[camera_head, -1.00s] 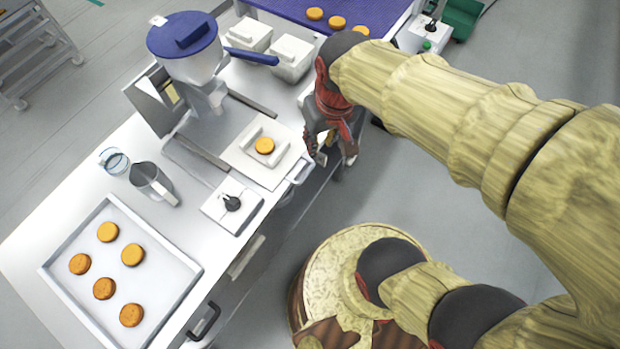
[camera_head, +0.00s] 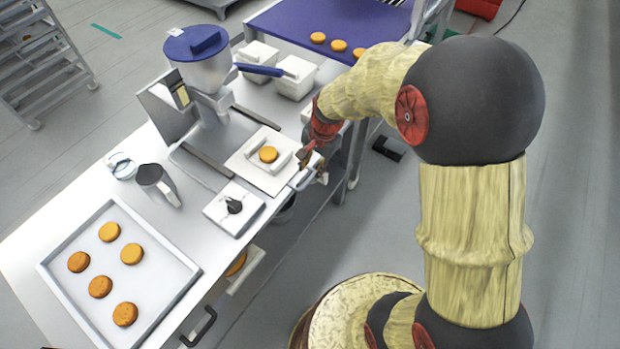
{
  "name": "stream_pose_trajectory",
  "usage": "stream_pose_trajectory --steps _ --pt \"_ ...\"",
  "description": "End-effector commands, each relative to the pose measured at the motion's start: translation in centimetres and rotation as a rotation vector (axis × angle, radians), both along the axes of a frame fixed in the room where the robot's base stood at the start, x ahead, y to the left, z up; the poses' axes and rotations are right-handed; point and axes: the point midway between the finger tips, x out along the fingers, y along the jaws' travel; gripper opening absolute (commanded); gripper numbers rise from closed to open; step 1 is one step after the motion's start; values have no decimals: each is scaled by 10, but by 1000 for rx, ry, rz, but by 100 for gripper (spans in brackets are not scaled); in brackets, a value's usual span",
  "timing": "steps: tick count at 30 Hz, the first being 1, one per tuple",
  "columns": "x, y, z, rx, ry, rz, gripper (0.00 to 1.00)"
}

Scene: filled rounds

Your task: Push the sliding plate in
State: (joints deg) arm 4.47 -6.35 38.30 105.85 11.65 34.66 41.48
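The sliding plate (camera_head: 247,165) is a pale square plate on the machine's rails. It carries one golden round (camera_head: 268,154) between two raised white blocks and sticks out towards the table's right edge. The machine (camera_head: 207,80) has a blue-lidded hopper and stands behind the plate. A handle (camera_head: 303,179) is at the plate's right front edge. My gripper (camera_head: 314,166) is red and dark and is at the plate's right side, close to the handle. Its fingers are small and partly hidden, so I cannot tell whether they touch the handle or how far apart they are.
A tray (camera_head: 190,268) with several rounds lies at the front left. A metal jug (camera_head: 157,184) and a control box with a black knob (camera_head: 222,214) stand nearby. White containers (camera_head: 262,52) and a blue conveyor (camera_head: 300,22) with rounds are at the back.

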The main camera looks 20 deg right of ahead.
Motion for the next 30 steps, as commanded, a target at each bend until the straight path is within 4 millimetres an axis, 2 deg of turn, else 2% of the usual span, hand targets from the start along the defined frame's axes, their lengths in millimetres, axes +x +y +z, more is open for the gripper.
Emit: stream_pose_trajectory --steps 9,13,23,30 --pt "6 5 -49 -1 3 3 29" --pt "8 6 -64 -1 2 4 29" --pt "10 7 -68 -1 0 4 29" --pt "10 7 -68 -1 0 4 15"
